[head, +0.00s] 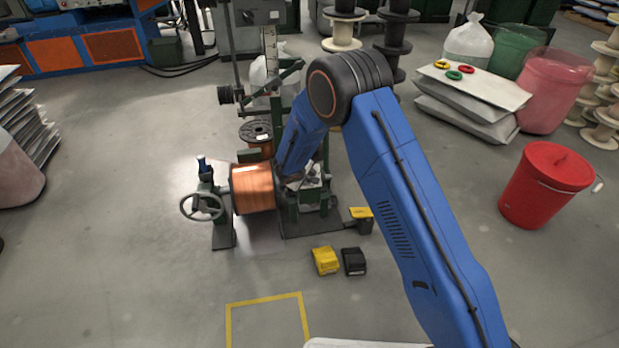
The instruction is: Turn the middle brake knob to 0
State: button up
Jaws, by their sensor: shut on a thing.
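The payoff stand is in the head view, a green frame (290,217) with a spool of copper wire (253,188) on its axle. A grey handwheel (202,207) is at the stand's left end. My blue arm reaches over from the lower right, and its forearm comes down in front of the stand just right of the copper spool. My gripper is hidden behind the forearm's lower end. The middle brake knob cannot be made out from here. Its setting and any contact with my gripper are hidden too.
A yellow block (325,260) and a black block (354,261) lie on the floor in front of the stand. A yellow-topped pedal (361,216) is at its right foot. A red bin (545,185) stands right.

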jog(key=n+t, duration=0.1)
jog(key=n, duration=0.1)
jog(key=n+t, duration=0.1)
jog(key=n, duration=0.2)
jog(key=shift+s+d+f+t, duration=0.1)
jog(key=shift+f+t, duration=0.05)
jog(key=shift+t, duration=0.15)
jog(key=n+t, duration=0.1)
jog(key=n, duration=0.2)
jog(key=n+t, duration=0.1)
jog(key=n, duration=0.1)
jog(key=shift+d+f+n+t, duration=0.1)
jog(key=shift+n+t, duration=0.2)
jog(key=shift+n, duration=0.1)
jog(key=shift+y, duration=0.4)
jog(key=o, duration=1)
jog(key=shift+s, duration=0.15)
jog(key=v, duration=1.7)
jog(key=shift+s, duration=0.1)
